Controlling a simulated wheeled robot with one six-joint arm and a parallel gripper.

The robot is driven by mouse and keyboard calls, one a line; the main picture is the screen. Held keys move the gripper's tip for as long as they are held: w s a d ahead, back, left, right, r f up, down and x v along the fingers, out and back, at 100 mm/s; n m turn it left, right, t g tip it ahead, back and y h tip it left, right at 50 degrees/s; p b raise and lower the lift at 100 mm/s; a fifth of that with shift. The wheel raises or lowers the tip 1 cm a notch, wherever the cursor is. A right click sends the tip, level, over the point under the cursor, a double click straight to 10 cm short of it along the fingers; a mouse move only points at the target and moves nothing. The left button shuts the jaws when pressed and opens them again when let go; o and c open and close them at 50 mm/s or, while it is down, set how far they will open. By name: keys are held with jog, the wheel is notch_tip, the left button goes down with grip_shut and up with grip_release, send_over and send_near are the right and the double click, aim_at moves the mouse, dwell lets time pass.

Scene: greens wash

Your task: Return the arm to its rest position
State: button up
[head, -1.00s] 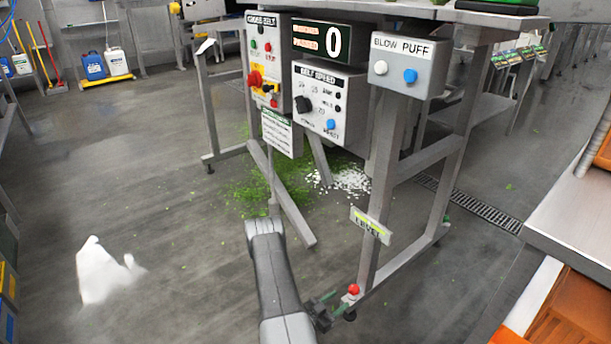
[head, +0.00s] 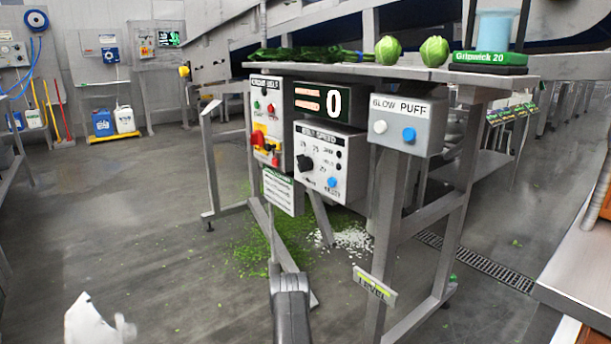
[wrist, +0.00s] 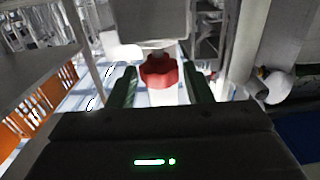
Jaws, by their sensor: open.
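My gripper (wrist: 160,78) shows in the wrist view with its two dark green fingers apart. A red lobed knob (wrist: 159,70) is seen between the fingertips; I cannot tell whether either finger touches it.
The bench (head: 400,72) carries greens, two round green heads and a light blue cup (head: 495,28). Its control boxes, including the blow puff box (head: 408,126), face me. Green scraps (head: 265,245) litter the floor. A counter (head: 580,265) stands at right; floor at left is mostly open.

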jog(key=p+v, duration=0.4)
jog(key=v, duration=0.9)
jog(key=b+x, duration=0.4)
jog(key=x, duration=0.9)
jog(key=shift+w+d+f+b, duration=0.1)
jog(key=shift+w+d+b, duration=0.1)
jog(key=shift+d+b, duration=0.15)
jog(key=shift+s+a+n+t+y, duration=0.2)
jog(key=shift+n+t+y, duration=0.4)
jog(key=shift+t, duration=0.2)
jog(key=shift+s+d+n+t+y, duration=0.1)
jog(key=shift+d+n+t+y, duration=0.05)
jog(key=shift+n+t+y, duration=0.6)
jog(key=shift+s+d+n+t+y, duration=0.1)
jog(key=shift+n+t+y, duration=0.4)
jog(key=shift+y, duration=0.35)
jog(key=shift+d+n+t+y, duration=0.1)
jog(key=shift+n+t+y, duration=0.5)
jog(key=shift+n+y, duration=0.45)
jog(key=shift+d+n+t+y, duration=0.1)
jog(key=shift+n+t+y, duration=0.55)
jog(key=shift+y, duration=0.7)
jog(key=shift+n+y, duration=0.35)
jog(key=shift+y, duration=0.15)
